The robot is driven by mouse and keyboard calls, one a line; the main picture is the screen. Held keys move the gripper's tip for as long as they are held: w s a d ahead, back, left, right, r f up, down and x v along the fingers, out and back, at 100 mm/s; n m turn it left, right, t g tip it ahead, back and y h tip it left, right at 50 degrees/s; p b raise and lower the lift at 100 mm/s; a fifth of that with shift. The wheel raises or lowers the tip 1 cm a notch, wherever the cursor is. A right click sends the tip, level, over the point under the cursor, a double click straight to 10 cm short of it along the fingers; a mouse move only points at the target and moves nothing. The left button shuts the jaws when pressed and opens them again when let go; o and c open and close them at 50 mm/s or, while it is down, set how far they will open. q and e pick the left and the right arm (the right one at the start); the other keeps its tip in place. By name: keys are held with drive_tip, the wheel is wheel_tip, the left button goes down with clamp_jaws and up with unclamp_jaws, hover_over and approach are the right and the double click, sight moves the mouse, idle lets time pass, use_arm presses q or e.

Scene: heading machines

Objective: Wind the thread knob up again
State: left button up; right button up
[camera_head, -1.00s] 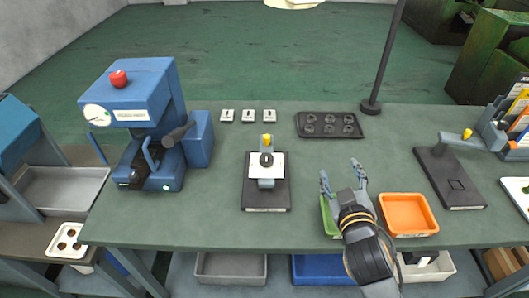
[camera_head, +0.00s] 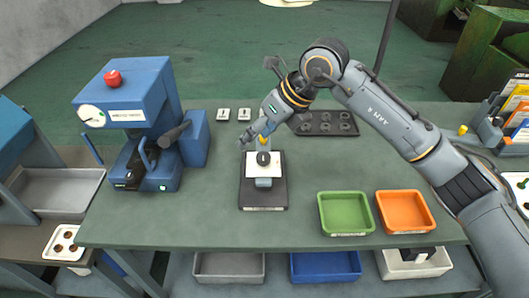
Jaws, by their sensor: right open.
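A small gauge stand with a dark base (camera_head: 264,196) and a white plate stands at the middle of the table. My left gripper is not in view.
A blue press (camera_head: 125,100) with a red button stands at the left. Small white tags (camera_head: 223,114) and a dark tray (camera_head: 327,124) lie at the back. A green bin (camera_head: 345,232) and an orange bin (camera_head: 404,231) sit at the front right. My right arm spans the right side.

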drive_tip(key=w+d+t+h, duration=0.1)
drive_tip(key=w+d+h, duration=0.15)
drive_tip(key=d, duration=0.25)
drive_tip(key=p, duration=0.4)
approach(264, 156)
drive_tip(key=shift+m+h, duration=0.25)
drive_tip(key=shift+m, duration=0.05)
drive_tip(key=x, duration=0.7)
drive_tip(key=shift+w+a+f, duration=0.15)
drive_tip(key=shift+a+f, duration=0.1)
drive_tip(key=shift+a, duration=0.15)
drive_tip(key=shift+w+a+f, duration=0.1)
drive_tip(key=shift+f, duration=0.35)
